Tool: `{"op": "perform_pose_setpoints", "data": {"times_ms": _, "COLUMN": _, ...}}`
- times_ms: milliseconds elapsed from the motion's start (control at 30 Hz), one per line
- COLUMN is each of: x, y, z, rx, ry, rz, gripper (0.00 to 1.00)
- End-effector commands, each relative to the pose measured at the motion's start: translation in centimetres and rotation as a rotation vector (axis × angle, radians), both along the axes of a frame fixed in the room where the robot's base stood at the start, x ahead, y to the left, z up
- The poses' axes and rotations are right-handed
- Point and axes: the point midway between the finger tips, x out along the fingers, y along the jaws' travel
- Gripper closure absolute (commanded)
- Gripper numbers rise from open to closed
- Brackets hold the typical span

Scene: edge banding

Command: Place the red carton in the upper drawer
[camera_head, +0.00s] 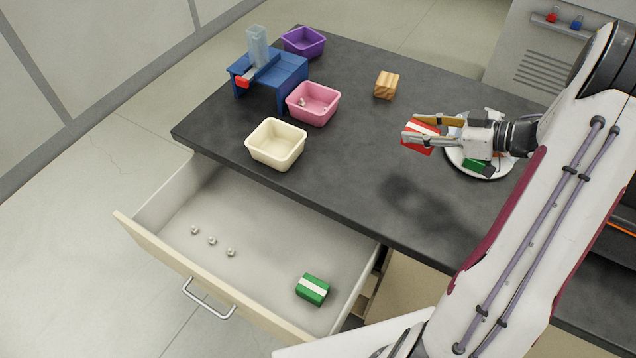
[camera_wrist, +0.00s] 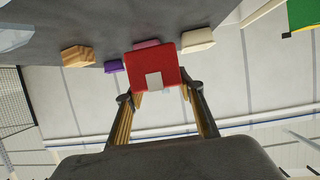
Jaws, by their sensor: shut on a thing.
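The red carton (camera_head: 420,136) with a white band is held between the fingers of my gripper (camera_head: 424,131), above the dark table. In the wrist view the red carton (camera_wrist: 151,67) shows between the fingertips of my gripper (camera_wrist: 162,95). The upper drawer (camera_head: 258,220) is pulled open at the front of the table. Inside it lie a green carton (camera_head: 312,289) with a white band, at the right, and several small silver balls (camera_head: 212,240) at the left. The gripper is to the right of and above the drawer, apart from it.
On the table (camera_head: 345,165) stand a cream bin (camera_head: 275,143), a pink bin (camera_head: 313,103), a purple bin (camera_head: 303,41), a blue fixture (camera_head: 270,75) and a wooden block (camera_head: 386,85). A white plate (camera_head: 458,158) lies under my gripper, with a green item (camera_head: 479,167) on it. The drawer's middle floor is clear.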

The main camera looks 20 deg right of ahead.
Motion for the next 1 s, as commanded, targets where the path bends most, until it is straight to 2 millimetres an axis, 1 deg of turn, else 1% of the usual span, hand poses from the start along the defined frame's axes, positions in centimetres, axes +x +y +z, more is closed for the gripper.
{"op": "perform_pose_setpoints", "data": {"times_ms": 233, "x": 0.2, "y": -0.2, "z": -0.2, "rx": 0.001, "ry": -0.001, "rz": 0.005, "gripper": 0.85}}
{"op": "perform_pose_setpoints", "data": {"times_ms": 333, "x": 0.2, "y": 0.2, "z": -0.7, "rx": 0.003, "ry": 0.001, "rz": -0.009, "gripper": 0.85}}
{"op": "perform_pose_setpoints", "data": {"times_ms": 433, "x": 0.3, "y": 1.4, "z": -1.5, "rx": 0.003, "ry": 0.002, "rz": -0.010, "gripper": 0.85}}
{"op": "perform_pose_setpoints", "data": {"times_ms": 567, "x": 0.6, "y": 4.7, "z": -2.8, "rx": 0.005, "ry": 0.003, "rz": 0.008, "gripper": 0.85}}
{"op": "perform_pose_setpoints", "data": {"times_ms": 733, "x": 0.7, "y": 9.9, "z": -4.6, "rx": 0.004, "ry": 0.004, "rz": 0.047, "gripper": 0.85}}
{"op": "perform_pose_setpoints", "data": {"times_ms": 1000, "x": -0.1, "y": 17.6, "z": -6.5, "rx": 0.003, "ry": 0.003, "rz": 0.124, "gripper": 0.85}}
